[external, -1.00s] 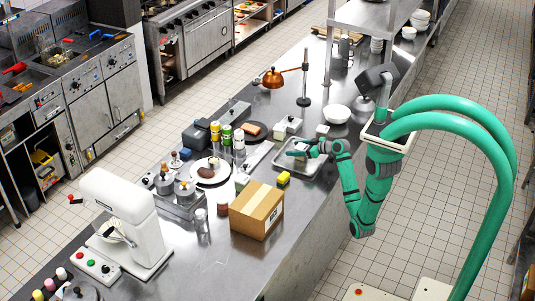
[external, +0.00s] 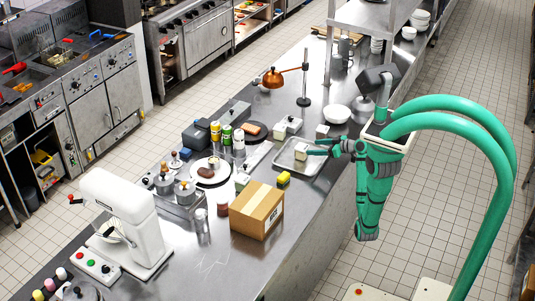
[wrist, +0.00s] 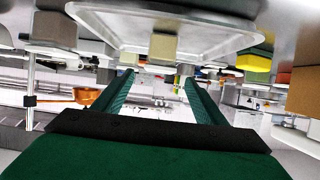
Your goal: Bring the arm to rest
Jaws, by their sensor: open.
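My green arm (external: 372,190) is drawn in beside the counter's right edge, its elbow hanging low. My gripper (external: 318,149) points left, by the right side of the shallow metal tray (external: 283,164). In the wrist view my gripper (wrist: 157,85) shows two green fingers spread apart with nothing between them. That view looks upside down, with the tray (wrist: 105,22) across its top. A pale block (external: 299,152) stands in the tray and also shows in the wrist view (wrist: 163,46). I cannot tell the exact height of the fingers above the tray.
A cardboard box (external: 257,209), a yellow sponge (external: 283,179) and a pale block (external: 322,131) stand near the tray.

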